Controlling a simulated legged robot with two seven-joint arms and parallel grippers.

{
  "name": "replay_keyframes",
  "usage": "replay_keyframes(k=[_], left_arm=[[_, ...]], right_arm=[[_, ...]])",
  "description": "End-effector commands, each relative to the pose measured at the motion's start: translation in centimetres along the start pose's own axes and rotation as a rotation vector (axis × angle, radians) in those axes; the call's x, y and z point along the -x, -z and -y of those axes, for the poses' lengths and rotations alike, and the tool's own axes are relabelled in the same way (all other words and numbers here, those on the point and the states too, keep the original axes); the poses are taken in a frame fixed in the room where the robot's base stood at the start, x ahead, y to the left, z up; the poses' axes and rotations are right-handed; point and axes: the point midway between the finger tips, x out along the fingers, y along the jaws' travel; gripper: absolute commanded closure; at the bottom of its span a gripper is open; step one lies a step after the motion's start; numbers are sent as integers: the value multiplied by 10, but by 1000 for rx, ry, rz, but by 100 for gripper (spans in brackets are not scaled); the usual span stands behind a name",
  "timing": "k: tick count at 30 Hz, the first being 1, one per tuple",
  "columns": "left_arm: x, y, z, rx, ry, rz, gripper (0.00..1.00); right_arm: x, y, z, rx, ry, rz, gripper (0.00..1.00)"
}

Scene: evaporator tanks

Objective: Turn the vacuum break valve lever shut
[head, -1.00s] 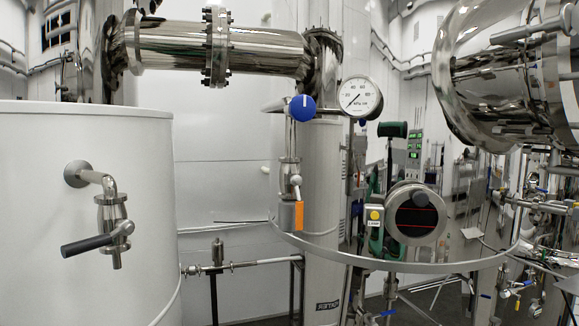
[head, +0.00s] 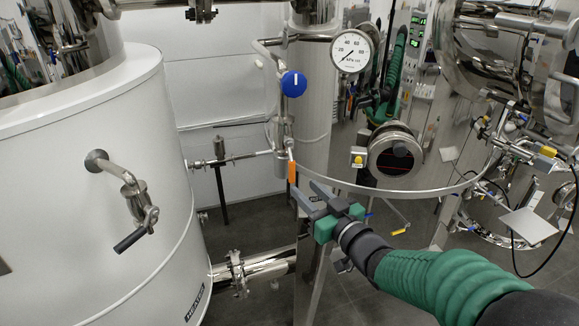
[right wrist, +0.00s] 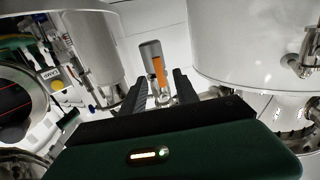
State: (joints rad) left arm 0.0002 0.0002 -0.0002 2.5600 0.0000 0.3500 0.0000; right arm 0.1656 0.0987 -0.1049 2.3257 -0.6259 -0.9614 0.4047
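An orange-handled lever (head: 292,173), apparently the vacuum break valve lever, hangs down from a small steel valve below a round blue knob (head: 294,84). My right gripper (head: 308,194) is just below and right of the handle in the head view. Its two dark fingers (right wrist: 160,88) are spread, with the handle seen between and beyond their tips. I cannot tell whether they touch it. My left gripper is not in view.
A pressure gauge (head: 351,51) sits right of the blue knob. A black-handled valve (head: 136,228) sticks out from the white tank (head: 80,165) at left. A round sight port (head: 394,151) and a curved steel rail (head: 400,191) are at right, near my arm.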

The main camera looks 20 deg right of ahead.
Motion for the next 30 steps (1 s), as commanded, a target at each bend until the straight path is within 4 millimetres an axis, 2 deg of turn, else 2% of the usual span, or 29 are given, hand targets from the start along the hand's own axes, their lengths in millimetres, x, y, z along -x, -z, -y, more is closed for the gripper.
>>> replay_keyframes(k=[1,3,9,14,21,30], left_arm=[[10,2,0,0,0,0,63],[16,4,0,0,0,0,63],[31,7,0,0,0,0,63],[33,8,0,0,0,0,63],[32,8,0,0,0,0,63],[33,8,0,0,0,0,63]], right_arm=[[-14,4,0,-1,2,3,64],[-32,4,1,-2,2,3,64],[-72,3,1,0,1,1,64],[-85,1,1,1,0,0,64],[-85,0,0,1,-1,0,64],[-85,0,0,1,0,1,100]])
